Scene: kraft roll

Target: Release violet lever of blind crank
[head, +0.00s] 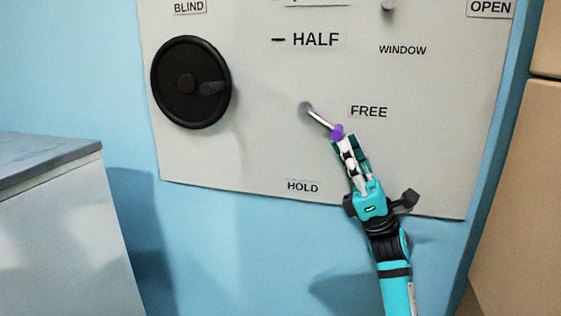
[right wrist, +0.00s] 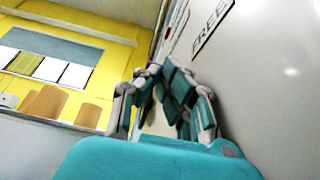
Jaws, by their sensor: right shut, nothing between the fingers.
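The violet lever (head: 337,132) is a thin metal rod with a violet knob on a pale wall panel (head: 260,150). The rod slopes down to the right from its pivot, between the FREE label (head: 369,112) and the HOLD label (head: 302,187). The blind crank (head: 190,82) is a black wheel with a handle, under the BLIND label. My right gripper (head: 344,143) is shut and empty, its fingertips just below the knob; I cannot tell whether they touch. My left gripper is not in view.
A grey-topped white cabinet (head: 60,230) stands at the left. A tan cabinet (head: 525,190) is at the right edge. Labels HALF (head: 315,39), WINDOW (head: 402,49) and OPEN (head: 490,7) are higher on the panel.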

